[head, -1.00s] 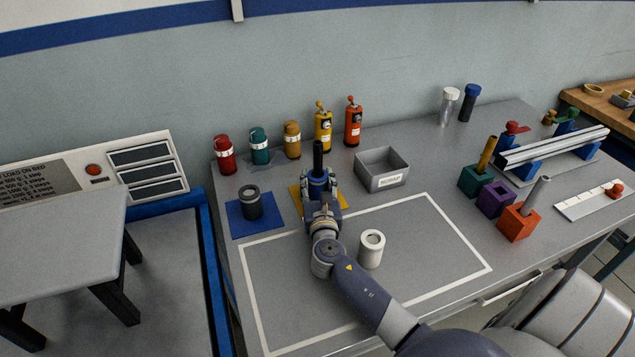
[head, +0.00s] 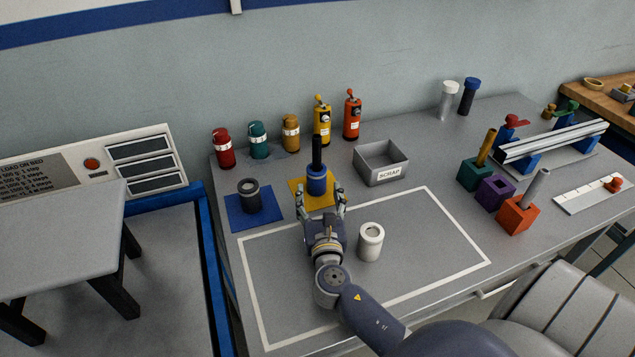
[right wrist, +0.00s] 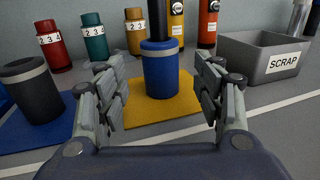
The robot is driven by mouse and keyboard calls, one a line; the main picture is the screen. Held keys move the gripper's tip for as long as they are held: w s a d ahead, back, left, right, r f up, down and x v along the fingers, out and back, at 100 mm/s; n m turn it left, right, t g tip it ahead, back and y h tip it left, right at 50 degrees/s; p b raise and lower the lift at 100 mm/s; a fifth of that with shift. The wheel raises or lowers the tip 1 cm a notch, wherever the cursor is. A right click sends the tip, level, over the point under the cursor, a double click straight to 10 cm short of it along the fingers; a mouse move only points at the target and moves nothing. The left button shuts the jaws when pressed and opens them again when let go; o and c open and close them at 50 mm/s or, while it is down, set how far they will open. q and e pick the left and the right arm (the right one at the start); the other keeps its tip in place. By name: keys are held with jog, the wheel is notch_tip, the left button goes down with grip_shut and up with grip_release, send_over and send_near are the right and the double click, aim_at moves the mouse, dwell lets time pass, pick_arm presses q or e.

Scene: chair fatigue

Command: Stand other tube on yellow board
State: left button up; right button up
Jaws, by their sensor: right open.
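A blue tube (head: 316,181) stands upright on the yellow board (head: 298,190), with a thin black rod rising behind or out of its top; I cannot tell which. It also shows in the right wrist view (right wrist: 161,70), on the yellow board (right wrist: 188,108). My right gripper (head: 322,200) is open in front of the blue tube, its fingers apart from it on both sides. A dark grey tube (head: 249,197) with a light band stands on the blue board (head: 237,220). A white tube (head: 370,242) stands inside the white outline, right of my gripper. My left gripper is out of view.
A scrap box (head: 381,165) stands right of the yellow board. Red, teal and amber canisters (head: 258,141) and yellow and orange bottles (head: 352,118) line the back. Coloured blocks with rods (head: 517,214) stand right. The outlined area (head: 430,240) has free room.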

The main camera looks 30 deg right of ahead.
jog(key=v, duration=0.4)
jog(key=shift+s, duration=0.1)
dwell(0.4)
